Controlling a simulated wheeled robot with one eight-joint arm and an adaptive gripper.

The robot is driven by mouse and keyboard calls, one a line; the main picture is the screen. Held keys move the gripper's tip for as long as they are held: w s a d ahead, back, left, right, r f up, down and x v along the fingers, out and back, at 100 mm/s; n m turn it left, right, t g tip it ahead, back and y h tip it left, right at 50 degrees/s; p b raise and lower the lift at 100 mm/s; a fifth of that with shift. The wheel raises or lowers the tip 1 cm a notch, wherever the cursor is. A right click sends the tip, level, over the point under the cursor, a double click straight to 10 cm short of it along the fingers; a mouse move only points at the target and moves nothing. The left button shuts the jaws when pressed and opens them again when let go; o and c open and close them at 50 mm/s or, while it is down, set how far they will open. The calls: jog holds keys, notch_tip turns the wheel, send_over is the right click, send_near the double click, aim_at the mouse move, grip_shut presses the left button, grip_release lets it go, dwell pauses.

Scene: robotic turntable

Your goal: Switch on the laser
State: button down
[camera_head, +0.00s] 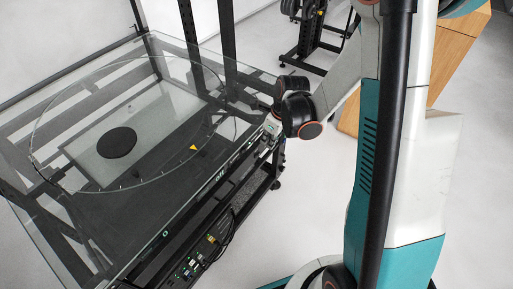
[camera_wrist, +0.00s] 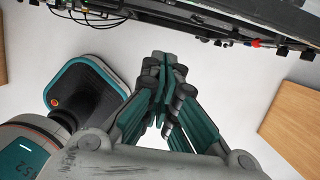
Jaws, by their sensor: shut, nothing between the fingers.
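The turntable (camera_head: 50,187) has a glass top with a large round glass disc on it. Its front rail carries a lit "off" label (camera_head: 220,175). A panel with small switches and sockets (camera_head: 195,262) sits low on the frame below that rail. I cannot tell which part is the laser or its switch. In the wrist view my gripper (camera_wrist: 165,62) is shut and empty, its fingertips together over the floor, apart from the dark rail (camera_wrist: 230,25). A small red part (camera_wrist: 256,43) shows on the underside of that rail. In the head view my arm's end hides most of the gripper, near the table's right corner.
A black round pad (camera_head: 117,142) lies at the disc's middle, and a yellow triangle (camera_head: 193,147) marks its edge. Black posts rise behind the table. A wooden piece (camera_head: 460,50) stands behind my arm.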

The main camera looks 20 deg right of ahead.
aim_at(244, 150)
jog(key=w+a+f+b, duration=0.3)
jog(key=w+f+b, duration=0.1)
jog(key=f, duration=0.5)
jog(key=shift+w+a+f+b, duration=0.3)
jog(key=shift+w+a+f, duration=0.1)
jog(key=shift+w, duration=0.2)
